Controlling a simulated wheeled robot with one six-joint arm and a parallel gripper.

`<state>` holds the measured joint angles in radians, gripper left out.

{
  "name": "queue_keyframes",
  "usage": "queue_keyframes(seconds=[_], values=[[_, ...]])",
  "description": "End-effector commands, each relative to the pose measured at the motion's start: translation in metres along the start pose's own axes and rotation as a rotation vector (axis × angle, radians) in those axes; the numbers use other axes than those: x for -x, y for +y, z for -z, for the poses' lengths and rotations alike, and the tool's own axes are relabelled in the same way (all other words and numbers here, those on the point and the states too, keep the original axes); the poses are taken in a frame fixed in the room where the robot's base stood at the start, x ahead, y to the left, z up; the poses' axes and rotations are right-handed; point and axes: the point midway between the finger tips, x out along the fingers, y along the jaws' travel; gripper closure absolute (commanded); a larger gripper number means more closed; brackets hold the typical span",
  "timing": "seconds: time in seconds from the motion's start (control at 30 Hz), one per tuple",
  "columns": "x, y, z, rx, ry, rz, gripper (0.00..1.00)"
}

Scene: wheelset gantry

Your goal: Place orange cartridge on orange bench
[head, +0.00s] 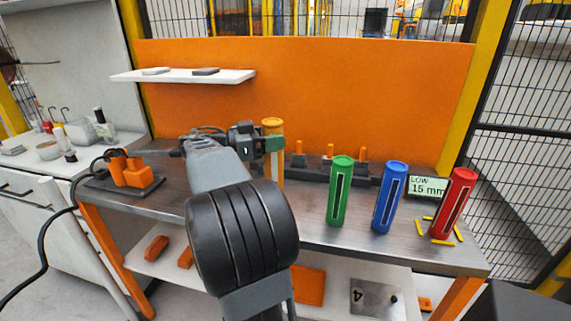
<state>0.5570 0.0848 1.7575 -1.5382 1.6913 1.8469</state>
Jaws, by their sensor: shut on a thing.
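The orange cartridge (273,168), with a yellow-orange cap and a pale slot down its side, is upright in the head view, left of the middle. My gripper (269,145) is shut on its upper part, just below the cap. My arm and gripper cover part of its left side, and its lower end is near the rear of the bench. I cannot tell whether its base touches the top. The orange bench (325,232) has a grey metal top, orange legs and an orange back panel.
A sign (427,187) reads "LOW 15 mm". A dark rack (335,173) with orange pegs stands behind. An orange fixture (133,172) is at left; a white shelf (185,76) is above.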

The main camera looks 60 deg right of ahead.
Motion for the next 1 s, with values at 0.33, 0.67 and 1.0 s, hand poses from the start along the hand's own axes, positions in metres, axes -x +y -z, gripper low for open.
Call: queue_keyframes(seconds=[0.33, 0.67, 1.0], values=[[-0.027, -0.013, -0.040, 0.001, 0.000, 0.005, 0.96], [-0.036, -0.018, -0.070, 0.004, 0.000, 0.007, 0.96], [-0.036, -0.018, -0.083, 0.000, 0.000, 0.007, 0.96]])
